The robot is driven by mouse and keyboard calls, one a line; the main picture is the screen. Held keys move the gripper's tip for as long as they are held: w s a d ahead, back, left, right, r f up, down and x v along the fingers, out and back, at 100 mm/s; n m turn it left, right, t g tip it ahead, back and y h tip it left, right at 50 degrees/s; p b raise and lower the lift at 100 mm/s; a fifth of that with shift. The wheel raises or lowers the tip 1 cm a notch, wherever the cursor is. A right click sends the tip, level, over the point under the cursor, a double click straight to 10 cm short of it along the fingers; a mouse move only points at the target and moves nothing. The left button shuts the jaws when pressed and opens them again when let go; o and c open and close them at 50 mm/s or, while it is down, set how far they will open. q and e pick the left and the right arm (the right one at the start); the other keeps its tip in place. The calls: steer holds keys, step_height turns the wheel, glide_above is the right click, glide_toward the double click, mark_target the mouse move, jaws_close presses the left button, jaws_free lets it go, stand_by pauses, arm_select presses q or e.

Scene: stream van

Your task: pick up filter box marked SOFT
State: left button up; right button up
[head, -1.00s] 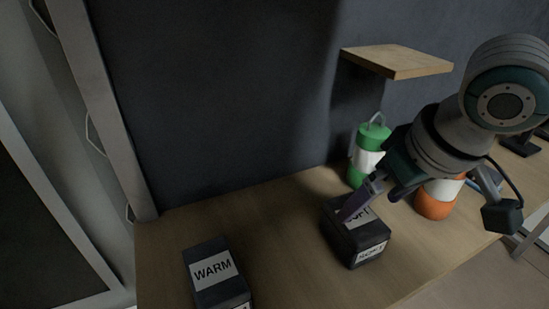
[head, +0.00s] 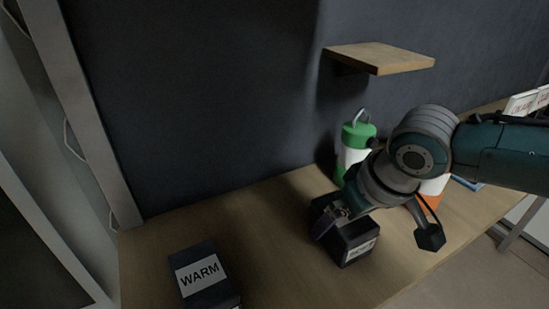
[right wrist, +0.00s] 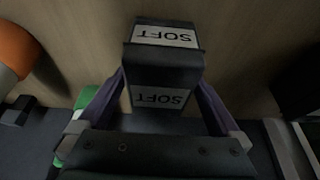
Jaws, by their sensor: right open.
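The filter box marked SOFT (head: 345,245) is dark with white labels and stands on the wooden table. In the right wrist view the SOFT box (right wrist: 163,70) lies between the two fingers, with SOFT on two faces. My right gripper (right wrist: 163,82) is open, one finger on each side of the box; contact is hard to tell. In the head view my right gripper (head: 336,214) is low over the box and hides most of its top label. My left gripper is not in view.
A dark box marked WARM (head: 203,277) stands at the front left. A wooden shelf (head: 380,58) juts from the dark wall above. The table between the boxes is clear.

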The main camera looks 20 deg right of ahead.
steer(key=c, duration=1.3)
steer(key=shift+c, duration=0.5)
steer(key=shift+r, duration=0.15)
